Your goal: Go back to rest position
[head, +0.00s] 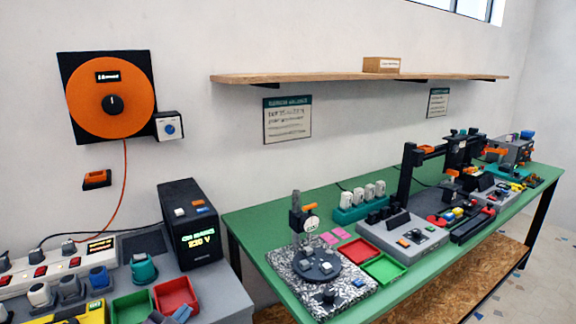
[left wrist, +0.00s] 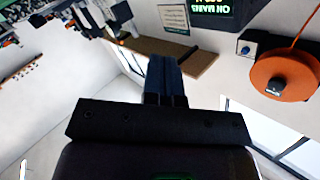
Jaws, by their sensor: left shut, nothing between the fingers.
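My left gripper (left wrist: 163,62) shows in the left wrist view, its two dark blue fingers together and nothing between them. That view is upside down. The fingers are in free space, with the wall shelf (left wrist: 195,60) behind them and apart from them. In the head view I cannot clearly make out the left gripper at the lower left edge. My right gripper is in neither view.
A black box with a 230 V display (head: 190,225) stands on the grey bench (head: 225,300) at left, near plugs and a power strip (head: 60,268). The green bench (head: 250,228) carries a test stand, trays and a printer. An orange dial (head: 135,85) hangs on the wall.

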